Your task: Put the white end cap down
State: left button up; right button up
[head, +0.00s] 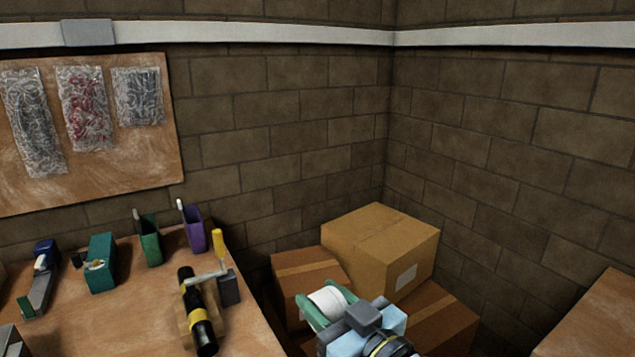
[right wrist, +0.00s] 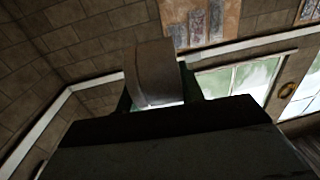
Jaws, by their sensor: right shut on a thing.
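The white end cap (head: 328,302) is a short, pale round piece held between the green fingers of my right gripper (head: 324,306). In the head view it is in the air in front of the cardboard boxes, to the right of the workbench. In the right wrist view the end cap (right wrist: 155,72) shows as a grey rounded shape, with a dark green finger on each side. My right gripper is shut on it. The fingers hide part of its sides. My left gripper is in neither view.
The wooden workbench (head: 130,320) holds a black and yellow cylinder (head: 197,310) with a crank-like tool, green (head: 150,240) and purple (head: 193,228) holders, and a teal dispenser (head: 100,262). Stacked cardboard boxes (head: 380,240) fill the corner. Another wooden surface (head: 595,320) is at right.

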jog(key=s+d+f+m+t+h, duration=0.1)
jog(key=d+f+m+h, duration=0.2)
jog(key=d, duration=0.7)
jog(key=s+d+f+m+t+h, duration=0.1)
jog(key=d+f+m+h, duration=0.3)
jog(key=d, duration=0.6)
notch_tip(320, 180, down, 2)
jog(key=t+h, duration=0.1)
jog(key=h, duration=0.2)
jog(key=shift+t+h, duration=0.3)
jog(key=shift+h, duration=0.1)
